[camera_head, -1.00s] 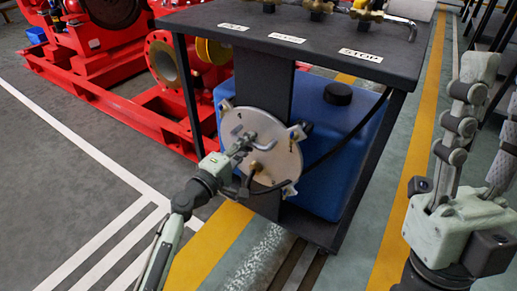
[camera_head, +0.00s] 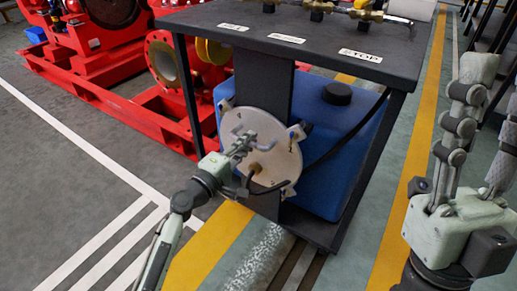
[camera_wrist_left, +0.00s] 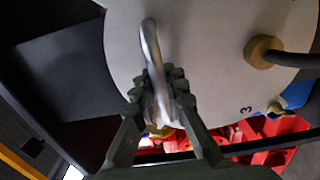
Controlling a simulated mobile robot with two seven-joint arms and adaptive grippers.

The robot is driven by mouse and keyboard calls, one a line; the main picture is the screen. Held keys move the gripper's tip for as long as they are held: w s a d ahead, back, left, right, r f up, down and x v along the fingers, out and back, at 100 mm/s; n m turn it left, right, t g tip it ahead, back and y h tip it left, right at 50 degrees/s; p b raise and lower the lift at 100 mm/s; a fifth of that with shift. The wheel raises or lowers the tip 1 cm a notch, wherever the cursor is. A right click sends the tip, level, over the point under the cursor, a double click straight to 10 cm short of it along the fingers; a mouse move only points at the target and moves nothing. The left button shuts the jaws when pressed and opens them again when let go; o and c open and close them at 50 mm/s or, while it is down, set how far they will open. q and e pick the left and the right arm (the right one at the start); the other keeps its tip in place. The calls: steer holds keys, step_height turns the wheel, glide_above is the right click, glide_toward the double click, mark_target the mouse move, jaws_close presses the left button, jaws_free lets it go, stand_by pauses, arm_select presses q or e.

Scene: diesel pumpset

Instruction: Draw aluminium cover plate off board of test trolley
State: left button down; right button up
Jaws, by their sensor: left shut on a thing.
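The aluminium cover plate (camera_head: 284,155) is a round pale disc in front of the upright black board (camera_head: 291,92) of the test trolley. Clips show around its rim. A bent metal handle (camera_wrist_left: 150,42) stands out from the plate. My left gripper (camera_head: 243,146) is shut on this handle; its fingers (camera_wrist_left: 160,88) close around the handle's lower part in the left wrist view. A dark hose (camera_wrist_left: 292,58) meets the plate at a brass-coloured fitting (camera_wrist_left: 262,51). Whether the plate touches the board is hidden.
The trolley's dark top (camera_head: 300,42) carries valves, pipework and labels, one reading STOP. A blue tank (camera_head: 345,130) with a black cap stands behind the plate. Red pump frames (camera_head: 100,100) lie at the left. Floor at the front left is clear.

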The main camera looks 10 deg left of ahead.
arm_select(q)
steer(key=shift+b+v, duration=0.3)
steer(key=shift+v, duration=1.55)
steer(key=shift+s+a+r, duration=0.2)
steer(key=shift+s, duration=0.2)
steer(key=shift+s+a+r, duration=0.15)
steer(key=shift+s+r, duration=0.05)
steer(key=shift+s, duration=0.2)
stand_by(0.6)
steer(key=shift+b+v, duration=1)
steer(key=shift+v, duration=1.5)
